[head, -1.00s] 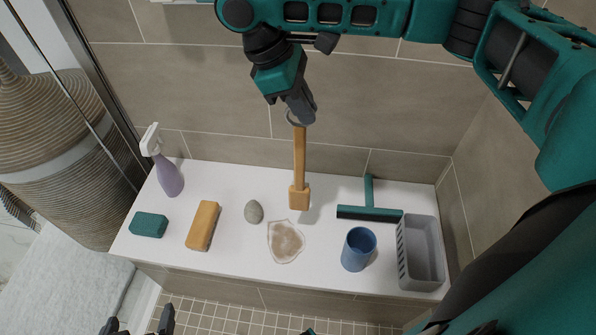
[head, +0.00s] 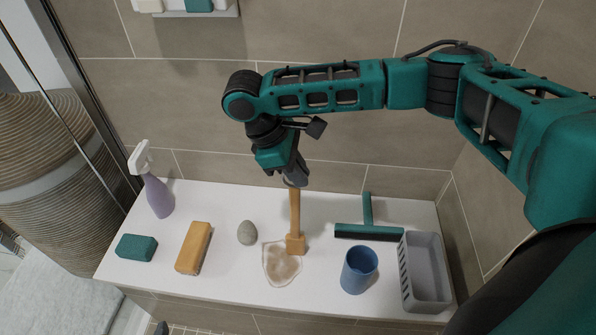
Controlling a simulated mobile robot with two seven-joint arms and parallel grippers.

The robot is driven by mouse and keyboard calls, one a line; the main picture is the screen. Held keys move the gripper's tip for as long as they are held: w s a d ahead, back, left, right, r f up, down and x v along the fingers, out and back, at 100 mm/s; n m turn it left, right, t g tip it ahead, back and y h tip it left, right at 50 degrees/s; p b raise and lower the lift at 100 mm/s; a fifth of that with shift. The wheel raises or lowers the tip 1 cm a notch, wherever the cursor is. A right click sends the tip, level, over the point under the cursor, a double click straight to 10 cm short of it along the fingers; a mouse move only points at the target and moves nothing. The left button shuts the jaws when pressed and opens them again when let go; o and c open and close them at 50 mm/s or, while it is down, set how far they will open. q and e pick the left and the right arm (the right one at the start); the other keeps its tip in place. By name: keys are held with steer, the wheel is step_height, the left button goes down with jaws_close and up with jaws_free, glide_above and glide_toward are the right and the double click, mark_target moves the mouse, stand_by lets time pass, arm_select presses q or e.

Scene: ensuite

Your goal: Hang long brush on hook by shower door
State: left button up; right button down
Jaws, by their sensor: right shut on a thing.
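The long brush (head: 295,215) has an orange-brown wooden handle and a block-shaped head (head: 296,244) at its lower end. My right gripper (head: 295,180) is shut on the upper end of the handle, and the brush hangs head down over the white bench. Whether the head touches the bench I cannot tell. The glass shower door (head: 85,110) with its dark frame is at the left. I see no hook in this view. My left gripper is not clearly in view; only a small dark tip shows at the bottom edge.
On the white bench (head: 215,290) are a spray bottle (head: 158,195), green sponge (head: 137,248), orange sponge (head: 194,248), grey stone (head: 247,232), beige patch (head: 281,266), blue cup (head: 359,270), squeegee (head: 368,230) and grey basket (head: 425,272). A shelf (head: 197,14) is on the wall above.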

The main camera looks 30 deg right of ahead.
steer(key=c, duration=1.5)
jaws_free()
steer(key=o, duration=0.3)
